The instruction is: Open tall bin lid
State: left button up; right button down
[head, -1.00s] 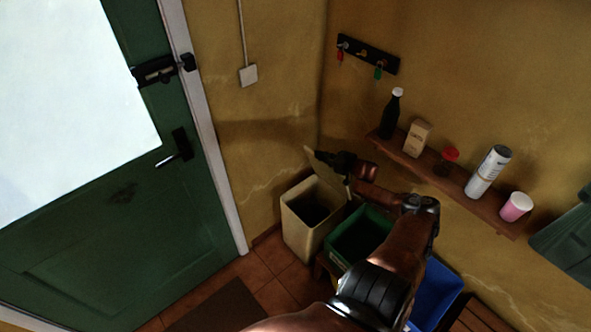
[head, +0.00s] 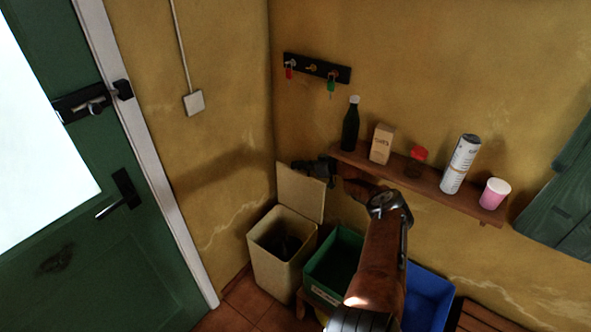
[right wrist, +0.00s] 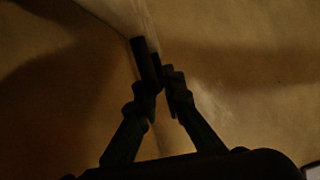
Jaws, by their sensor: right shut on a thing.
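The tall cream bin (head: 272,275) stands in the corner by the green door. Its mouth is open and the inside is dark. Its lid (head: 300,193) stands up nearly vertical at the back of the bin. My right gripper (head: 308,170) is at the lid's top edge, shut on the lid, with its fingers partly behind it. In the right wrist view the dark fingers (right wrist: 160,78) are close together at a thin pale edge; the contact is hard to make out. My left gripper is not in view.
A green bin (head: 322,285) and a blue bin (head: 432,298) stand to the right. A shelf (head: 415,182) with a bottle, carton, jar, can and pink cup is close to my right arm. A key rack (head: 317,68) hangs above. The green door (head: 95,270) is at left.

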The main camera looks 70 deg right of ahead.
jog(key=shift+s+f, duration=0.15)
jog(key=shift+f, duration=0.05)
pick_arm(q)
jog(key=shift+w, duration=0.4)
pick_arm(e)
jog(key=c, duration=2.2)
grip_release()
jog(key=shift+s+d, duration=0.1)
jog(key=shift+c, duration=0.2)
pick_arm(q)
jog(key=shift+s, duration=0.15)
pick_arm(e)
jog(key=shift+o, duration=1)
jog(key=shift+w+r, duration=0.1)
jog(key=shift+w, duration=0.1)
jog(key=shift+v, duration=1.65)
jog(key=s+a, duration=0.3)
jog(key=s, duration=0.8)
jog(key=shift+s, duration=0.15)
jog(key=shift+a, duration=0.1)
